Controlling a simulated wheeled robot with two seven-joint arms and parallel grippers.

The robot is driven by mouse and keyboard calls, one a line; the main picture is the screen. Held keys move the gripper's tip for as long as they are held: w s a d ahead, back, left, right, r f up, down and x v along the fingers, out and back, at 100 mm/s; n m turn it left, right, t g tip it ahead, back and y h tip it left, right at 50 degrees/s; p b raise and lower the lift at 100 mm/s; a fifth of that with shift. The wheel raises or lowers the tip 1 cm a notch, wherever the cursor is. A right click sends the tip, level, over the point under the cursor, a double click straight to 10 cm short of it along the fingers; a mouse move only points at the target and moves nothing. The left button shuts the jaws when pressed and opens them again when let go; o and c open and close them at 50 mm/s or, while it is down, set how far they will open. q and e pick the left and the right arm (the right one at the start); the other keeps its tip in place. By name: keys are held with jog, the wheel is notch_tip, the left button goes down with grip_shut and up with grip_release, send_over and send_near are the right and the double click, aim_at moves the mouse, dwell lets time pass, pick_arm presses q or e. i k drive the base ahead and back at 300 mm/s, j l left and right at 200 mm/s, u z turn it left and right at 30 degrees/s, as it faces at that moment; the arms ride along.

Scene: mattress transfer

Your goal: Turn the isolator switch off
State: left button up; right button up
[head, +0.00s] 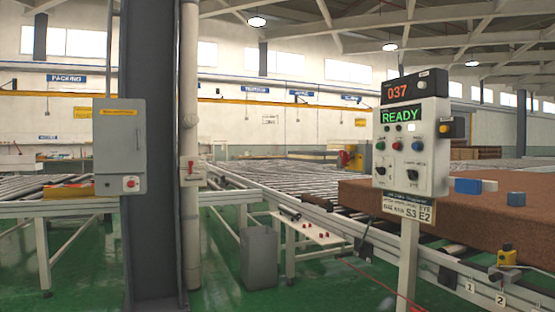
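A grey wall cabinet (120,146) with a yellow label is at the left, beside the dark column. A round red knob (131,183) on a pale plate sits at its lower right. A small pale box (193,171) with a red lever (190,168) is on the white pipe just right of the column. I cannot read a label on either one, so I cannot tell which is the isolator switch, nor its setting. Neither of my grippers is in view.
A control panel (410,147) on a post shows "READY" and "037". A brown mattress block (460,205) lies on the right conveyor. Roller conveyors (280,185) run behind. A grey bin (259,257) stands on the green floor (222,285). The dark column (151,150) rises at left.

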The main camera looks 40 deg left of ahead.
aim_at(346, 157)
jog(key=u, duration=1.1)
jog(key=i+j+z, duration=0.15)
jog(key=i, duration=0.35)
jog(key=j, duration=0.1)
